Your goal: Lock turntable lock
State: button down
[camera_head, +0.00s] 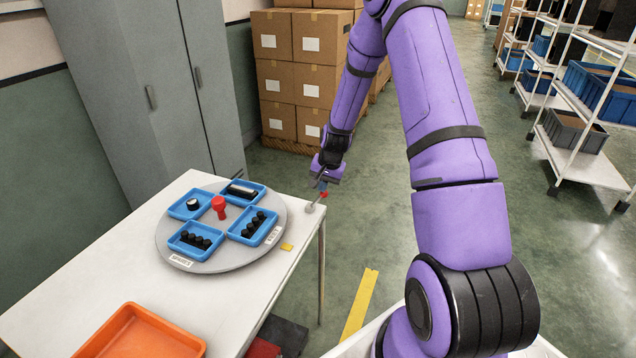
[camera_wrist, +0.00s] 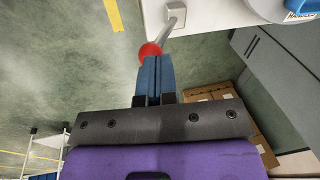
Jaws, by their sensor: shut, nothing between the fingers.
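The turntable (camera_head: 205,262) is a round grey disc on the white table, with a red knob (camera_head: 219,206) at its middle and several blue trays around it. The lock at the table's right edge is a grey block (camera_wrist: 176,14) with a metal lever (camera_wrist: 165,33) that ends in a red ball (camera_wrist: 150,51). The ball sticks out past the table edge. My gripper (camera_head: 322,186) is at the ball, beyond the table edge. In the wrist view its blue fingers (camera_wrist: 151,60) are shut together and empty, their tips overlapping the ball. I cannot tell whether they touch it.
The white table (camera_head: 70,281) also carries an orange tray (camera_head: 140,335) at the front. A grey cabinet (camera_head: 150,80) and stacked cartons (camera_head: 290,90) stand behind. Shelves (camera_head: 590,90) are at the right.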

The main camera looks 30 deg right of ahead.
jog(key=shift+s+d+f, duration=0.15)
jog(key=shift+s, duration=0.05)
dwell(0.5)
jog(key=s+v, duration=0.1)
jog(key=v, duration=1)
jog(key=shift+s+d, duration=0.3)
jog(key=shift+s, duration=0.05)
